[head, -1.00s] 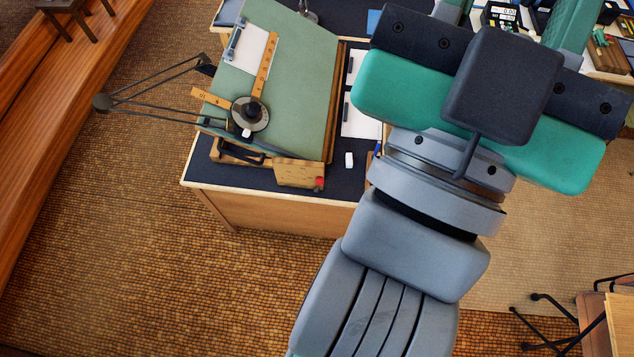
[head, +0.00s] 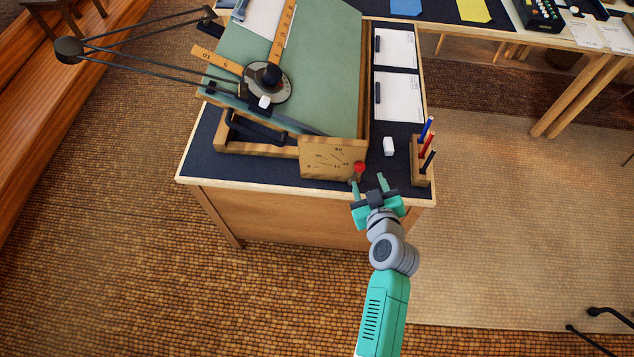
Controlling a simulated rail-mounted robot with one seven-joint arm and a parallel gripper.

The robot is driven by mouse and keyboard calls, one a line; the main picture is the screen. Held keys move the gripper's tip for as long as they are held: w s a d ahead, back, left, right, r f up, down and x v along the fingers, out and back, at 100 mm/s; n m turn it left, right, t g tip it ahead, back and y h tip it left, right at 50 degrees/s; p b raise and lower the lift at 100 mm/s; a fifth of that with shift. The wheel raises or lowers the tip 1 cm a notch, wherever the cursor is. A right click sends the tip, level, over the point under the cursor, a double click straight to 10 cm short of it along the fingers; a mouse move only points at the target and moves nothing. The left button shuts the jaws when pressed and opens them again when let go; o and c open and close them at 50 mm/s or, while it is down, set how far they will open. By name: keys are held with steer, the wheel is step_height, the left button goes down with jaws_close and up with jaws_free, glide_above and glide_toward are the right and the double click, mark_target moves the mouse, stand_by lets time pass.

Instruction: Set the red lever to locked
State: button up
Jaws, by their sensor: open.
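The red lever (head: 359,168) shows as a small red knob at the right end of a wooden scale block (head: 328,158) with engraved marks, at the front of the tilted green drafting board (head: 325,65). Its exact setting is too small to read. My gripper (head: 367,184) is open and empty, its two teal fingers pointing toward the lever from the front edge of the desk. The fingertips appear just in front of the knob, and I cannot tell whether they touch it.
A pen holder (head: 421,165) with several pens stands right of my gripper. A white eraser (head: 389,146) lies on the dark desktop. Two white sheets (head: 397,48) lie behind it. A drafting arm with a round head (head: 268,84) rests on the board. The floor in front is clear.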

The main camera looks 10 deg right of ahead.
mark_target(361, 171)
steer(key=x, duration=0.2)
steer(key=f+b+x, duration=0.1)
steer(key=x, duration=0.2)
steer(key=b+x, duration=0.1)
steer(key=x, duration=0.2)
steer(key=shift+s+f, duration=0.2)
steer(key=shift+f, duration=0.1)
steer(key=shift+a, duration=0.1)
steer(key=shift+c, duration=0.2)
jaws_close()
